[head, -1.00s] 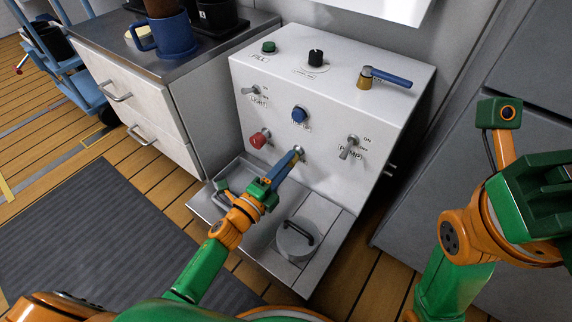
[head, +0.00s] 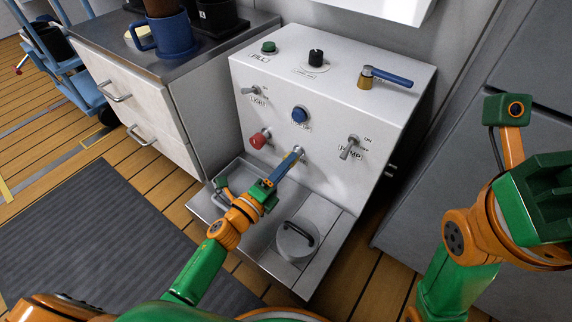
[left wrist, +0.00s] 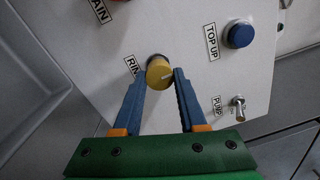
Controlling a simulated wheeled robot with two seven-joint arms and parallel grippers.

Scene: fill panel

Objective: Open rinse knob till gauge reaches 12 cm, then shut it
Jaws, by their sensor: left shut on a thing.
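The yellow rinse knob (left wrist: 159,72) sits on the white panel front, beside a partly hidden label starting "RIN". A light pointer line shows on its face. My left gripper (left wrist: 160,84) has its blue fingers on either side of the knob and is shut on it. In the head view, my left gripper (head: 298,154) reaches the panel (head: 260,170) low in the middle and hides most of the knob. The green hand of my right arm (head: 540,195) is at the right edge, away from the panel; its fingers do not show. I cannot make out a gauge reading.
Around the knob are a red knob (head: 258,139), a blue TOP UP button (head: 300,114) and a PUMP switch (head: 349,148). A blue-handled valve (head: 385,77) is on top. A tray with a lidded round hatch (head: 294,241) lies below. A counter with a blue mug (head: 174,36) stands left.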

